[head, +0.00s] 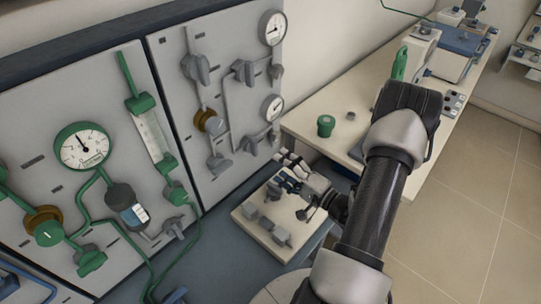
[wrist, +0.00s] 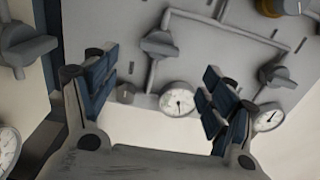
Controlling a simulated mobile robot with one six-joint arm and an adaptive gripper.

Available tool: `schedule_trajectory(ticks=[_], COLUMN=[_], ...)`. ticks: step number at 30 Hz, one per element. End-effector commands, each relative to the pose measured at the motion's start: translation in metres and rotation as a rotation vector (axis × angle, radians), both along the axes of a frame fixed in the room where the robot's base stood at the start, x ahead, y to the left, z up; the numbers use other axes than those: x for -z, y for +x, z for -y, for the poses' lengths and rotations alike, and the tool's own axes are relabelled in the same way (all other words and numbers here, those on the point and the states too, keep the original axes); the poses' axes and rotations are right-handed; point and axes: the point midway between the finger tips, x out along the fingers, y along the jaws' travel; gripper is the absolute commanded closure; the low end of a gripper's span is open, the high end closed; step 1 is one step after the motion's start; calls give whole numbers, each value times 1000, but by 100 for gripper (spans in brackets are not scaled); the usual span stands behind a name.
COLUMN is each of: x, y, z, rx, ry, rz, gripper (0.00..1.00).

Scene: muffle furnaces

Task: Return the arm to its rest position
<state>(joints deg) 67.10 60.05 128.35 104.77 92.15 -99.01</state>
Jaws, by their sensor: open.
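My gripper (head: 284,173) is at the end of my dark arm, near the grey wall panel (head: 178,98) and above the far part of a cream block-like stand (head: 247,231). In the wrist view my gripper (wrist: 160,88) has its two blue-padded fingers spread wide apart. Nothing is held between them. Behind them are the panel, a round gauge (wrist: 178,101) and a grey valve handle (wrist: 160,44), at a distance I cannot tell. My arm reaches down and left from its elbow in the head view.
Grey blocks (head: 281,237) sit on the stand. A cream bench (head: 330,100) runs along the wall, with a green-capped jar (head: 326,126) and a green bottle (head: 400,64). A green gauge (head: 83,146) and valves project from the left panel. The tiled floor (head: 480,150) at right is clear.

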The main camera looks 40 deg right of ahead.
Motion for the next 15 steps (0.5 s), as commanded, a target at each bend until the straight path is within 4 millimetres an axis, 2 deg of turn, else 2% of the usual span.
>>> schedule_trajectory(ticks=[7,10,13,15], x=[-1,-9,-32,-53], y=[1,5,16,22], z=[-1,-10,-39,-70], rx=[-3,-47,-167,-295], ry=[0,0,5,4], rz=[0,-1,-7,-26], gripper=[23,23,23,23])
